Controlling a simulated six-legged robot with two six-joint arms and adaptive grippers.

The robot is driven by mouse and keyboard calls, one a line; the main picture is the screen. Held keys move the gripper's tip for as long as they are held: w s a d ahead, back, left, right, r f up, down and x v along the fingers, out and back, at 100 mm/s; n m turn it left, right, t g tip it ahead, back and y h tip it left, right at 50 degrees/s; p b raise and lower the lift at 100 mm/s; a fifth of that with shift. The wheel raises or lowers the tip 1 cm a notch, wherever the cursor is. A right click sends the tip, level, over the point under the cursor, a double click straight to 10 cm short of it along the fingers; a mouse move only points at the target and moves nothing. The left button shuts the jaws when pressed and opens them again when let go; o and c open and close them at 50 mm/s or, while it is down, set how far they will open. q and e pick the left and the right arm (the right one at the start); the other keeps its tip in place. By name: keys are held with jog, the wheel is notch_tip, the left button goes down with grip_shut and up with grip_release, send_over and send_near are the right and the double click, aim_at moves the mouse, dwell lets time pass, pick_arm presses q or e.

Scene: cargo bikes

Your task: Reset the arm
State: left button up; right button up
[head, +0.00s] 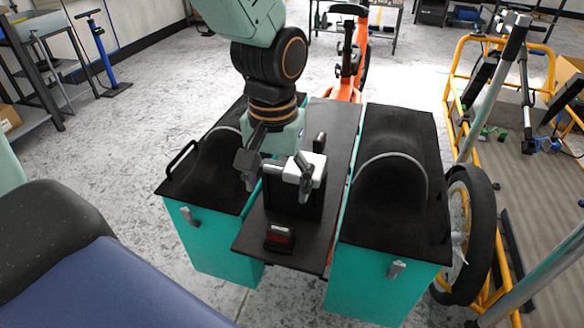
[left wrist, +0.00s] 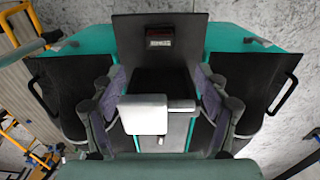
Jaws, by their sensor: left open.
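My left gripper (head: 277,172) comes down from the top in the head view. It hangs over the rear rack of a cargo bike, between two teal boxes. Its fingers are spread apart. In the left wrist view the two fingers (left wrist: 160,108) stand apart on either side of a white block (left wrist: 145,113). The white block (head: 310,160) also shows beside the right finger in the head view; I cannot tell whether it touches the gripper. My right gripper is in neither view.
The left teal box (head: 215,245) and right teal box (head: 370,285) have black lids. The dark rack deck (head: 340,135) carries a red reflector (head: 279,237). A yellow-framed bike (head: 463,85) stands on the right, a blue pump (head: 99,45) at far left. Grey floor is clear around the left box.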

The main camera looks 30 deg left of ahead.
pick_arm(q)
jog(key=s+d+f+p, duration=0.1)
jog(key=s+f+p, duration=0.3)
jog(key=f, duration=0.9)
jog(key=s+f+m+p, duration=0.1)
jog(key=s+f, duration=0.3)
jog(key=s, duration=0.4)
jog(key=s+f+m+p, duration=0.1)
jog(key=s+f, duration=0.3)
jog(key=s, duration=0.3)
jog(key=shift+s+a+f, duration=0.15)
jog(key=shift+s, duration=0.2)
jog(key=shift+c, duration=0.4)
